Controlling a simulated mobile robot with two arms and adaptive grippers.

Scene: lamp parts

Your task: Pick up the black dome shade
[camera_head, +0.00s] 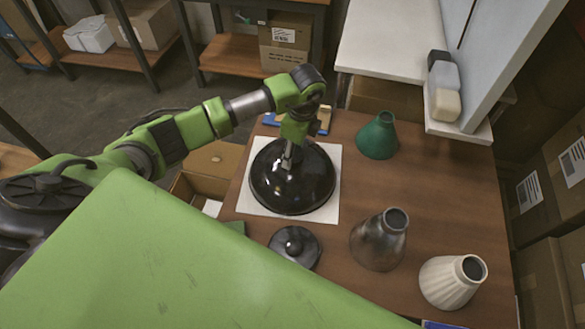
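The black dome shade (308,187) sits on a white square mat (328,211) on the brown table. It is glossy and round, with its domed side up. My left gripper (288,160) comes down from above onto the top of the dome. Its fingertips are at or very near the top centre of the shade. The fingers are small and partly merge with the dark dome, so I cannot tell whether they grip it. My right gripper is not in view.
A green shade (377,137), a dark metal shade (377,243) and a white ribbed shade (450,283) stand on the table (430,190). A dark round base (295,246) lies in front of the mat. Open cardboard boxes (213,165) are left of the table.

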